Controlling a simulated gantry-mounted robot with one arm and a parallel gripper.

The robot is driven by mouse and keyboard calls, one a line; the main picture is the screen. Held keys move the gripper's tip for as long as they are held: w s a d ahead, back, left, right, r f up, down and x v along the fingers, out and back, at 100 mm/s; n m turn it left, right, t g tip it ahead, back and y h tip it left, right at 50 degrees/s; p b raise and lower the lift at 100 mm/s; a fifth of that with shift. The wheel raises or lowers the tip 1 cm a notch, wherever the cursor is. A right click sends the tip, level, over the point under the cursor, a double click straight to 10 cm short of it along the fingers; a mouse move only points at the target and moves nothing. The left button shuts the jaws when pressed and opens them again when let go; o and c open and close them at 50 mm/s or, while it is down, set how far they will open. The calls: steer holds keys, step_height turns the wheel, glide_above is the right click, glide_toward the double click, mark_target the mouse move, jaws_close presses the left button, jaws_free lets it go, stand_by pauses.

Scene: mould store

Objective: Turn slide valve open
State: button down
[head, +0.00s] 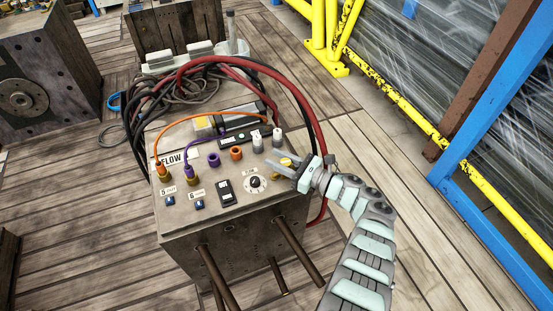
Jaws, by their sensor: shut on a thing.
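A grey metal control box (185,228) stands in the middle of the head view, with sockets, switches and a round dial (255,183) on its sloped top. The slide valve appears to be the small yellow piece (286,161) at the right edge of that panel. My gripper (277,172) reaches in from the right, its fingers pointing left across the panel just right of the dial. It is shut on the yellow piece, which shows partly at the fingers' upper side. The fingers hide the rest, and the valve's position cannot be read.
Orange and purple cables (188,122) plug into the panel's left side. Thick red and black hoses (290,87) arch behind it. Metal rods (214,275) stick out in front. A yellow rail (400,107) and blue post (462,140) stand right; wooden floor lies around.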

steer(key=shift+r, duration=0.5)
steer(key=c, duration=1.3)
jaws_free()
steer(key=shift+o, duration=1.3)
steer(key=shift+f, duration=0.15)
steer(key=v, duration=1.1)
steer(key=shift+w+d, duration=0.1)
steer(key=shift+w, duration=0.05)
